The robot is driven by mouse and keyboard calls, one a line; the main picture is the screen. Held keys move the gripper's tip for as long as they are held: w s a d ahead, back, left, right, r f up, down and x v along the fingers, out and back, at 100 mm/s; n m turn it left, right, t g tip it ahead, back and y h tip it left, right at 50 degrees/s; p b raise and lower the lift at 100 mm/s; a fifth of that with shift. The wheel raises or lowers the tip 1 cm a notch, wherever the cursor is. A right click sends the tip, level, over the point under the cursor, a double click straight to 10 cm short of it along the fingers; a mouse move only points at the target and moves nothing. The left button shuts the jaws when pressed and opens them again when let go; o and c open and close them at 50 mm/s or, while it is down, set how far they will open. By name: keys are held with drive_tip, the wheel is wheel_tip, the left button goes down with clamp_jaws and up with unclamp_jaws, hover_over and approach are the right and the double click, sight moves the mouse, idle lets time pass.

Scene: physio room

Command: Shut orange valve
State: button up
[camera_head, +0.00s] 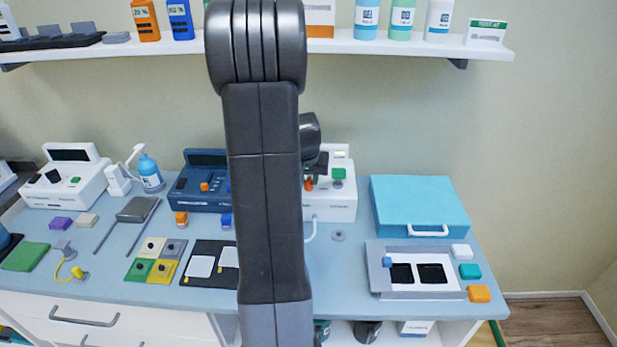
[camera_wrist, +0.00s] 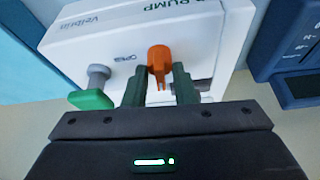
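The orange valve (camera_wrist: 159,58) is a small lever handle on the front of a white pump unit (camera_wrist: 205,22). The word "OPEN" is printed to its left in the wrist view. My gripper (camera_wrist: 160,88) has one dark finger on each side of the handle, very close to it. I cannot tell whether the fingers press on it. In the head view the valve (camera_head: 309,184) shows just below my gripper (camera_head: 316,170), and my arm hides the unit's left part. A green-capped knob (camera_wrist: 92,99) sits beside the valve on the same unit.
A dark blue unit (camera_head: 190,187) stands left of the white one. A light blue case (camera_head: 415,195) and a grey tray (camera_head: 375,256) lie to the right. A shelf (camera_head: 400,47) with bottles runs above. My arm hides the bench middle.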

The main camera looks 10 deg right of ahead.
drive_tip(key=shift+n, duration=0.6)
drive_tip(key=o, duration=0.6)
drive_tip(key=shift+r, duration=0.1)
drive_tip(key=v, duration=0.6)
drive_tip(key=b+v, duration=0.1)
drive_tip(key=v, duration=0.6)
drive_tip(key=shift+s+d+r, duration=0.2)
drive_tip(key=shift+s+r, duration=0.05)
